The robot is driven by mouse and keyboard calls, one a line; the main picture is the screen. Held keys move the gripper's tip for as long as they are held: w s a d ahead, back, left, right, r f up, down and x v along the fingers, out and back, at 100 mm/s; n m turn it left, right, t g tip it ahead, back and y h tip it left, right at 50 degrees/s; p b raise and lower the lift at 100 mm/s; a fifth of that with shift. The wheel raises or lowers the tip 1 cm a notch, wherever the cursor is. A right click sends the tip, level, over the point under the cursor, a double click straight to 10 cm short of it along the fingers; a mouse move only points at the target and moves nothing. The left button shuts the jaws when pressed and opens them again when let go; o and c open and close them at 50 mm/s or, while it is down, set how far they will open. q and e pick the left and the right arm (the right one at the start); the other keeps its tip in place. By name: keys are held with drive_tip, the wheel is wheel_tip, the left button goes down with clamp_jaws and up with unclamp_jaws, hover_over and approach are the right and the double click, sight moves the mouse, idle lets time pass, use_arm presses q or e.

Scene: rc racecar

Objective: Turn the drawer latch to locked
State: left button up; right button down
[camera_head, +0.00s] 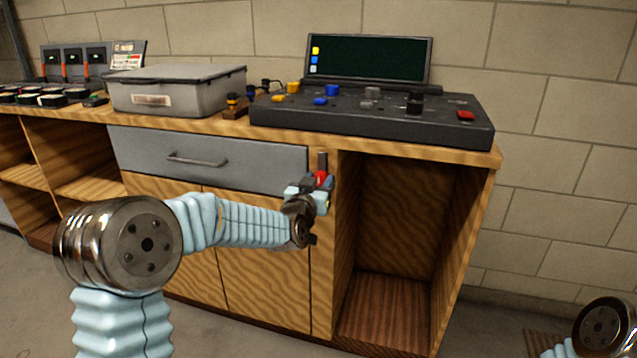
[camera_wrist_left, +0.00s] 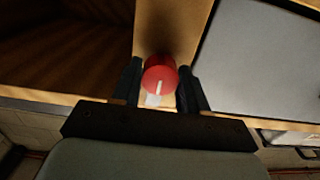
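The drawer latch is a red knob (camera_wrist_left: 160,75) with a white pointer line on its face. It is on the wooden upright beside the drawer, and in the head view it shows partly (camera_head: 321,177) behind my left gripper (camera_head: 308,192). In the left wrist view, the dark fingers of my left gripper (camera_wrist_left: 160,82) lie on both sides of the knob, flush against it. The white line runs nearly up and down, tilted slightly. The grey drawer (camera_head: 250,165) is flush with the cabinet front. My right gripper is out of view.
A black control console (camera_head: 370,135) with a screen and a grey lidded box (camera_head: 140,95) stand on the bench top. The drawer handle (camera_head: 197,160) is left of my gripper. An open cabinet bay (camera_head: 400,230) is right of the latch.

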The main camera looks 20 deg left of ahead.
use_arm(q)
drive_tip(key=c, duration=0.6)
drive_tip(key=shift+f+n+b, duration=0.15)
drive_tip(key=shift+n+b, duration=8.05)
drive_tip(key=shift+n, duration=0.7)
drive_tip(key=shift+a, duration=0.1)
drive_tip(key=o, duration=1)
drive_tip(key=shift+o, duration=0.2)
